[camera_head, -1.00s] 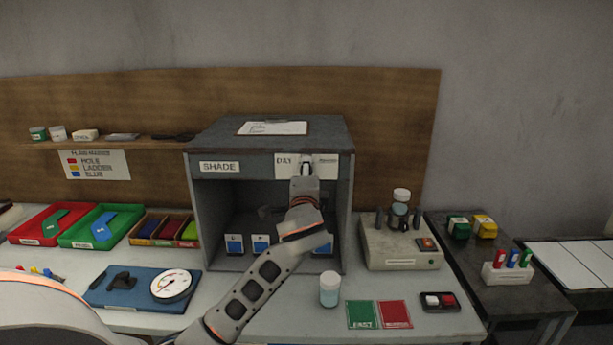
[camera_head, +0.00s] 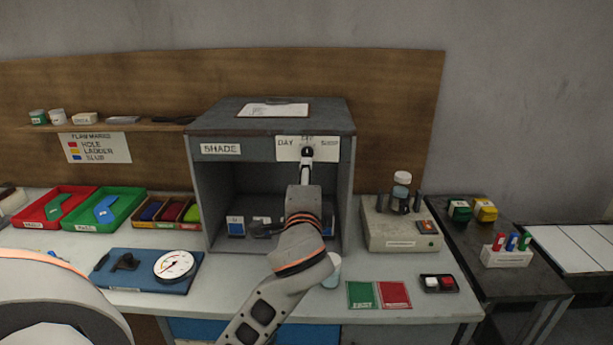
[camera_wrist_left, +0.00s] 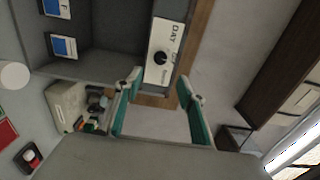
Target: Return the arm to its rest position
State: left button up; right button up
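My left arm rises from the bottom of the head view in front of the grey light booth (camera_head: 345,180). Its left gripper (camera_head: 306,172) is just below the booth's black knob (camera_head: 307,151), at the white DAY panel (camera_head: 290,143). In the left wrist view the gripper (camera_wrist_left: 160,88) has its two teal-padded fingers spread, with nothing between them. The knob (camera_wrist_left: 160,58) shows beyond the fingers, apart from them. The right gripper is in neither view.
A white jar (camera_head: 333,270) stands close to my forearm, partly hidden. Green (camera_head: 360,295) and red (camera_head: 394,294) cards lie to its right. A blue board with a dial (camera_head: 174,266) lies left. A grey device (camera_head: 400,235) stands right of the booth.

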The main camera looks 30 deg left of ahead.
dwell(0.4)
pick_arm(q)
jog(key=s+d+f+g+h, duration=0.1)
jog(key=s+d+f+h, duration=0.15)
jog(key=f, duration=0.75)
jog(key=s+d+f+n+h, duration=0.1)
jog(key=d+f+h, duration=0.25)
jog(key=f, duration=0.65)
jog(key=s+d+f+g+h, duration=0.1)
jog(key=d+f+h, duration=0.15)
jog(key=f, duration=0.75)
jog(key=s+d+f+n+g+h, duration=0.1)
jog(key=s+d+f+n, duration=0.1)
jog(key=s+f, duration=0.7)
jog(key=s+d+f+n+g+h, duration=0.1)
jog(key=s+d+f+n+h, duration=0.1)
jog(key=s+f, duration=0.8)
jog(key=d+n, duration=0.1)
jog(key=n, duration=0.1)
jog(key=shift+s+n+g, duration=0.15)
jog(key=shift+n+g, duration=0.25)
jog(key=c, duration=0.3)
jog(key=shift+a, duration=0.1)
jog(key=shift+c, duration=0.3)
